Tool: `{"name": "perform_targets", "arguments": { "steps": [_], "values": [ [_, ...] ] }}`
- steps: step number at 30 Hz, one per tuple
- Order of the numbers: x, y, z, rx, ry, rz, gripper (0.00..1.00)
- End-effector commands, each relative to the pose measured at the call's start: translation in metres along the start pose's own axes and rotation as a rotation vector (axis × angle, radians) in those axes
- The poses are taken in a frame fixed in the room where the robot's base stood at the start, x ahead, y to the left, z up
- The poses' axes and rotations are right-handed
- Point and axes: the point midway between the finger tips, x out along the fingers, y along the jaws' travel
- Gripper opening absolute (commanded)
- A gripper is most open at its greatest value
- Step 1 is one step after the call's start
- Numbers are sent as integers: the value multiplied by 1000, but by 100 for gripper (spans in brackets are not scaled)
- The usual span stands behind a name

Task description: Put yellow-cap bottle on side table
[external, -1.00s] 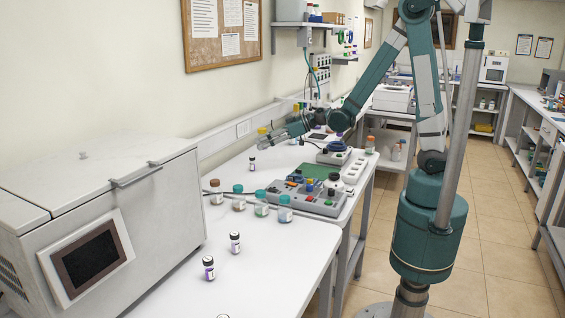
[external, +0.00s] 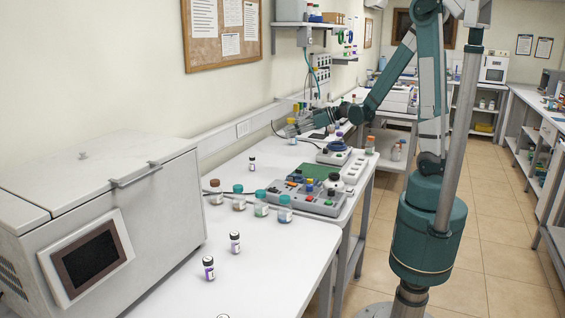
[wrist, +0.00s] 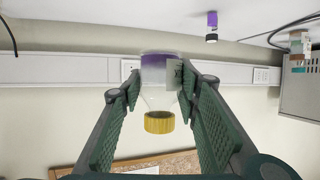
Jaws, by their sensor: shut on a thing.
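The yellow-cap bottle (wrist: 158,98) is clear, with purple liquid and a ribbed yellow cap (wrist: 159,123). In the wrist view it sits between the two green fingers of my gripper (wrist: 158,85), which is shut on it. That view looks upside down: the cap is toward the picture's bottom and the tabletop is at the top. In the external view my gripper (external: 290,130) is above the far part of the white bench, near the wall; the bottle is small and hard to make out there. I cannot tell which surface is the side table.
Teal- and brown-capped bottles (external: 261,204) and small dark-capped vials (external: 235,242) stand on the near benches. A large white machine (external: 100,230) stands at left. The near tabletop (external: 270,275) is mostly clear.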

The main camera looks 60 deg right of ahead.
Motion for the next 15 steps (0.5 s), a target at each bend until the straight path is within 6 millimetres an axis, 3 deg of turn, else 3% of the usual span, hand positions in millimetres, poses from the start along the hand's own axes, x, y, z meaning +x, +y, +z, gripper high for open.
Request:
{"name": "perform_targets", "arguments": {
  "steps": [15],
  "values": [
    [-72, 76, 24, 33, 1, 78, 18]
  ]
}}
